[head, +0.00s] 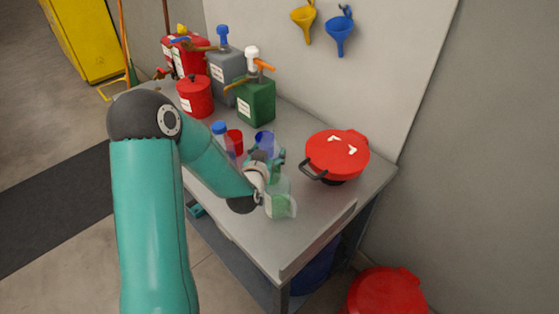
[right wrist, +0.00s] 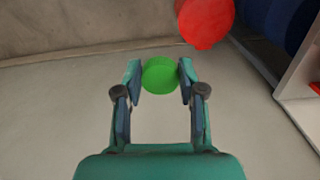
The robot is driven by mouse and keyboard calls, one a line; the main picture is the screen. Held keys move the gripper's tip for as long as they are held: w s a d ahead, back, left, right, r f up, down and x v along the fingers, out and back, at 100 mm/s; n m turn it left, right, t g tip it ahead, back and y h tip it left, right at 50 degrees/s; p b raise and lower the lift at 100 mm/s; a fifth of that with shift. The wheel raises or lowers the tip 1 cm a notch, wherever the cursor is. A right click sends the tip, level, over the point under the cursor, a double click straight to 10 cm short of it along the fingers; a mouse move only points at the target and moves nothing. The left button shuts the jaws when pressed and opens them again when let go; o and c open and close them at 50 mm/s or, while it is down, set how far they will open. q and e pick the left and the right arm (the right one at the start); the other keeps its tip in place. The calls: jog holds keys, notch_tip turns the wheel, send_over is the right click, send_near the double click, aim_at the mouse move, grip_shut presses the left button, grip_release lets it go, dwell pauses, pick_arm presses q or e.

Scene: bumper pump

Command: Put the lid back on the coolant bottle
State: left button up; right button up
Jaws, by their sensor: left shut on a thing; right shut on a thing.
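The coolant bottle (head: 281,206), clear with green liquid low inside, is near the front edge of the grey workbench. My left gripper (head: 268,163) is shut on it from the left; its upper part and mouth are partly hidden by the hand. In the right wrist view, my right gripper (right wrist: 160,78) is shut on a round green lid (right wrist: 160,75), held between the fingertips above the floor. The right gripper does not show in the head view.
On the workbench (head: 310,235), a red lidded pot (head: 338,152) stands right of the bottle. A blue cup (head: 265,140), a red cup (head: 234,142) and a blue-capped bottle (head: 220,129) stand behind. A green pump can (head: 256,101) is farther back. A red bin (head: 386,294) is on the floor.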

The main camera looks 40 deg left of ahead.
pick_arm(q)
jog(key=c, duration=0.4)
jog(key=shift+o, duration=0.2)
jog(key=shift+r, duration=1.05)
notch_tip(320, 180, up, 15)
jog(key=shift+f+p, duration=0.2)
jog(key=shift+p, duration=0.25)
pick_arm(e)
jog(key=shift+r, duration=0.45)
pick_arm(q)
jog(key=shift+r+p, duration=0.45)
jog(key=shift+r, duration=1.2)
pick_arm(e)
jog(key=shift+r, duration=0.45)
pick_arm(q)
jog(key=o, duration=0.8)
jog(key=c, duration=1.1)
